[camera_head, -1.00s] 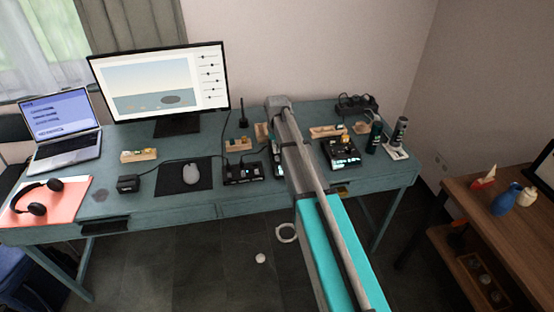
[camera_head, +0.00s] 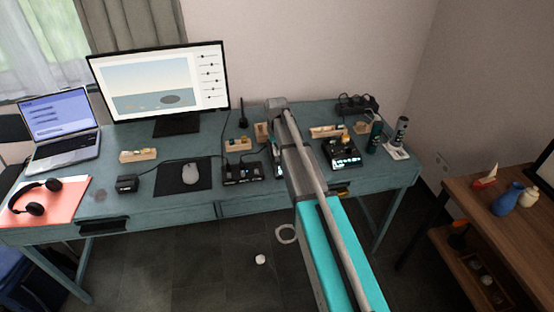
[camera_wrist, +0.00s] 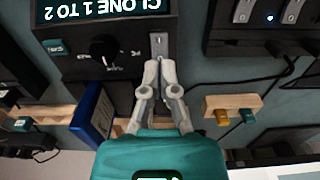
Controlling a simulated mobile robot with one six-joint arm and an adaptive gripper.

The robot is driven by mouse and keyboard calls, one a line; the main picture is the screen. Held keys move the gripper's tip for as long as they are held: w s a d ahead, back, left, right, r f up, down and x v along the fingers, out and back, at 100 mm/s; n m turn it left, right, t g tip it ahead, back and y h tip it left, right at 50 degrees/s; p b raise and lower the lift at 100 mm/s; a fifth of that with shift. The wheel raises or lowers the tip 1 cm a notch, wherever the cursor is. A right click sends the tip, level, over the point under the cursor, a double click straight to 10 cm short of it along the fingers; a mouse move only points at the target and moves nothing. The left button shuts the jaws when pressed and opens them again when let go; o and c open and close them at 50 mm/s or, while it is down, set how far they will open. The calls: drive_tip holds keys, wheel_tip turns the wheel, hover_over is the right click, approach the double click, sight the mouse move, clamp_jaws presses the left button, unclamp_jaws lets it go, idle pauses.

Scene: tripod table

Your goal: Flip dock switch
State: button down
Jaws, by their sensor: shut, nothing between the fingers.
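The dock (camera_wrist: 75,62) is a dark box in the wrist view, with a lit screen reading "CLONE 1 TO 2" upside down and a black knob (camera_wrist: 103,47). A small metal switch plate (camera_wrist: 158,44) is on its right part. My gripper (camera_wrist: 160,70) is shut and empty, with its fingertips close to the near end of this plate. I cannot tell whether they touch the switch, and its lever position is unclear. In the head view my arm hides my gripper and most of the dock.
A blue upright item (camera_wrist: 93,114) stands left of my fingers in the wrist view. A wooden block with coloured pieces (camera_wrist: 233,108) and a dark switch box (camera_wrist: 262,32) are to the right. The desk (camera_head: 180,208) also holds a monitor (camera_head: 160,85) and mouse (camera_head: 191,174).

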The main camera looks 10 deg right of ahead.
sight(277, 157)
drive_tip(key=shift+f+b, duration=0.65)
drive_tip(key=shift+f, duration=0.05)
idle(0.5)
drive_tip(key=shift+r, duration=0.1)
drive_tip(key=shift+r+p, duration=3.45)
drive_tip(key=shift+p, duration=0.1)
drive_tip(key=shift+s, duration=0.1)
drive_tip(key=s, duration=2.7)
drive_tip(key=shift+r+p, duration=0.3)
drive_tip(key=shift+a, duration=0.1)
